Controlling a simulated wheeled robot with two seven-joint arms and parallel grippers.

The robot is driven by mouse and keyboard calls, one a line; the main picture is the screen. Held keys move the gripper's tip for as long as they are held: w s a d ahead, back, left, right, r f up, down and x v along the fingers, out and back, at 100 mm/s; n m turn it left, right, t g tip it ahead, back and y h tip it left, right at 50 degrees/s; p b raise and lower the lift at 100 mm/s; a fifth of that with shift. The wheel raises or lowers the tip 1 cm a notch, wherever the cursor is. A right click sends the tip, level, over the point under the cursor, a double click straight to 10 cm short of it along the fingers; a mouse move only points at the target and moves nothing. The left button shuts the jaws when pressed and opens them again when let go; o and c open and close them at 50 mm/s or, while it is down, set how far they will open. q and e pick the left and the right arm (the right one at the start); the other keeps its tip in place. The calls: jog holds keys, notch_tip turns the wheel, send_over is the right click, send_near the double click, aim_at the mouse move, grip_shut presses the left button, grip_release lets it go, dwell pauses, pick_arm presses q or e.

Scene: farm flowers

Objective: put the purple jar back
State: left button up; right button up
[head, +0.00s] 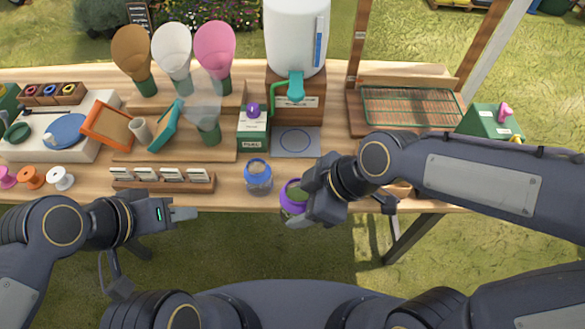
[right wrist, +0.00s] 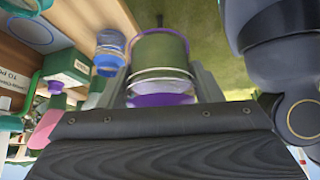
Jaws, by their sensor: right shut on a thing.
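A grey mat with a blue circle (head: 295,141) lies bare below the white dispenser (head: 296,40). A rack of white cards (head: 160,179) stands on the front left of the table. A wire rack (head: 412,107) is at the right. My right arm hides part of the right tabletop.

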jog(key=w+f, duration=0.3)
jog(key=w, duration=0.1)
jog(key=w+f, duration=0.3)
jog(key=w, duration=0.1)
jog(key=w+f+p, duration=0.1)
jog(key=w+f, duration=0.2)
jog(key=w, duration=0.2)
jog(key=shift+a, duration=0.25)
jog(key=shift+w+f, duration=0.2)
jog(key=shift+f, duration=0.05)
jog(key=shift+w+f, duration=0.1)
jog(key=shift+f, duration=1.55)
jog(key=shift+f+b, duration=0.2)
jog(key=shift+b, duration=0.2)
jog(key=o, duration=1.2)
jog(key=shift+r, duration=0.1)
